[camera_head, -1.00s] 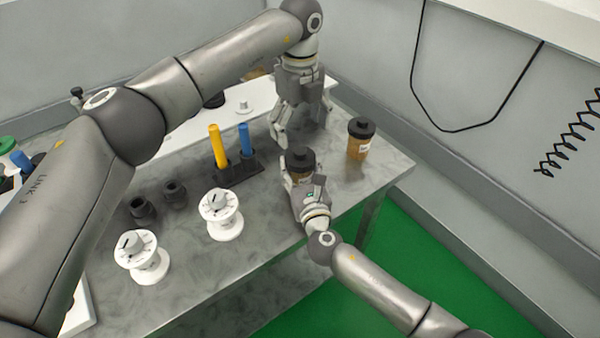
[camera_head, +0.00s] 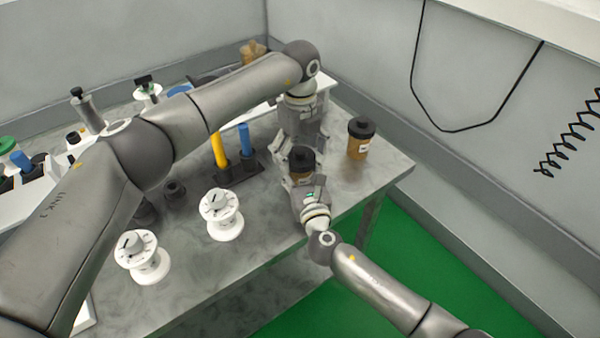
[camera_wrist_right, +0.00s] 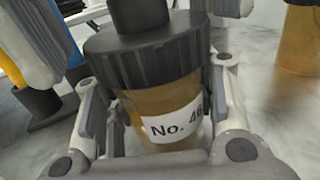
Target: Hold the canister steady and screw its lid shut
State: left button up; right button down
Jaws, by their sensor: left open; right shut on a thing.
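The canister (camera_head: 298,178) is an amber jar under a black ridged lid (camera_head: 302,160) with a raised knob. In the right wrist view the lid (camera_wrist_right: 150,60) sits on top of the amber body (camera_wrist_right: 165,105), whose white label reads "No. 4" and a partly hidden figure. My right gripper (camera_wrist_right: 160,120) is shut on the canister body, which looks upright. My left gripper (camera_head: 297,145) is open beside and behind the lid, close to it. I cannot tell whether its fingers touch the lid.
A second amber jar with a black lid (camera_head: 359,138) stands to the right on the metal table (camera_head: 270,265). A dark rack (camera_head: 240,172) with yellow and blue tubes is to the left. White knobbed spools (camera_head: 222,214) stand at front left.

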pick_arm(q)
jog(key=shift+f, duration=0.2)
jog(key=c, duration=1)
jog(key=m, duration=0.5)
jog(key=shift+m, duration=0.3)
jog(key=shift+c, duration=0.2)
jog(key=m, duration=1)
jog(key=shift+m, duration=0.3)
jog(key=m, duration=0.5)
jog(key=o, duration=1.1)
